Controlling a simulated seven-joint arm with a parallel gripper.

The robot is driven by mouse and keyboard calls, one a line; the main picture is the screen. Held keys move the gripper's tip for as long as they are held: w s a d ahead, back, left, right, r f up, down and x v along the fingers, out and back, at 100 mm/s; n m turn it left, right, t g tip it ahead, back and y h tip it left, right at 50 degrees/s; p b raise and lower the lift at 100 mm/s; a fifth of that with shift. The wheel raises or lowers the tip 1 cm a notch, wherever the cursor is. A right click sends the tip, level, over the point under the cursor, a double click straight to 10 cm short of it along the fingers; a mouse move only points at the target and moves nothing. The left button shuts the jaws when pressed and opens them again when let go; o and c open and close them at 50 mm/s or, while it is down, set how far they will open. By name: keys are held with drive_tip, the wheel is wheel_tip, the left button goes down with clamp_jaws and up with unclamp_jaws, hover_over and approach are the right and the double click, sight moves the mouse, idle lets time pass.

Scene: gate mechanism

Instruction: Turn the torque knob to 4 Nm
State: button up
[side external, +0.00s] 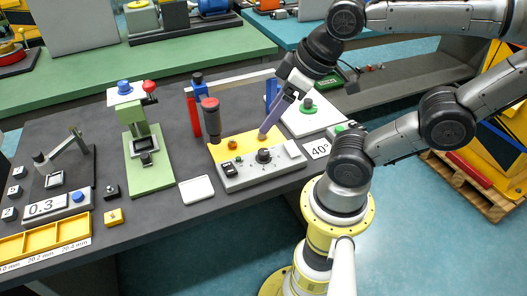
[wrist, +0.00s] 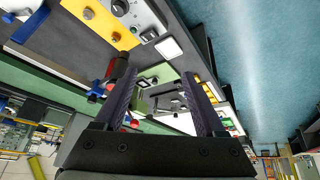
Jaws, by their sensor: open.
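A grey control box (side external: 262,172) with a yellow top plate (side external: 228,150) stands on the dark bench. A black round knob (side external: 263,156) sits on the grey part. I cannot read its scale or setting. My gripper (side external: 263,136) points down just behind the knob, over the yellow plate, and seems apart from the knob. In the wrist view my gripper (wrist: 160,72) is open with nothing between its fingers. The box (wrist: 148,17) and the black knob (wrist: 119,7) show at the top edge there, outside the fingers.
A green press (side external: 145,150) is farther left. A white tray (side external: 196,189) lies in front, and a "40°" sign (side external: 317,149) lies to the right.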

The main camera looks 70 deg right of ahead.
drive_tip(key=n, duration=0.2)
drive_tip(key=n+g, duration=0.5)
drive_tip(key=g, duration=0.1)
hover_over(264, 151)
wheel_tip(264, 151, down, 9)
wheel_tip(264, 151, down, 13)
drive_tip(key=shift+f, duration=0.1)
clamp_jaws()
